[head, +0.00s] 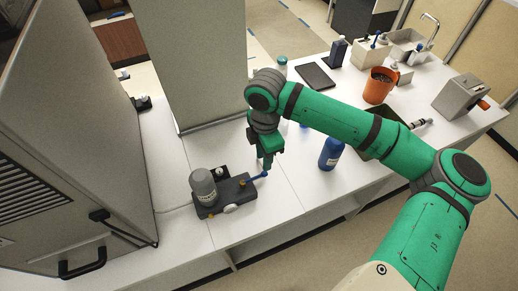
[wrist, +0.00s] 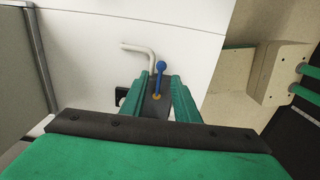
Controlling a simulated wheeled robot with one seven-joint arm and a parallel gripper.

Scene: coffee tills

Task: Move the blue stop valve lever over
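The blue stop valve lever (head: 257,177) sticks out from the right end of a dark device (head: 225,197) that carries a grey cylinder, on the white bench. In the wrist view the blue lever (wrist: 160,71) has a round knob and rises from a brass-coloured pivot (wrist: 156,97). My gripper (head: 267,160) is just above the lever's end in the head view. In the wrist view my gripper (wrist: 164,80) is open, with one green finger on each side of the lever and visible gaps. I cannot tell whether a finger touches it.
A blue bottle (head: 330,153) stands on the bench right of my gripper. An orange container (head: 379,86) and a grey machine (head: 461,96) stand farther right. A large grey cabinet (head: 75,120) is at the left. The bench in front of the blue bottle is clear.

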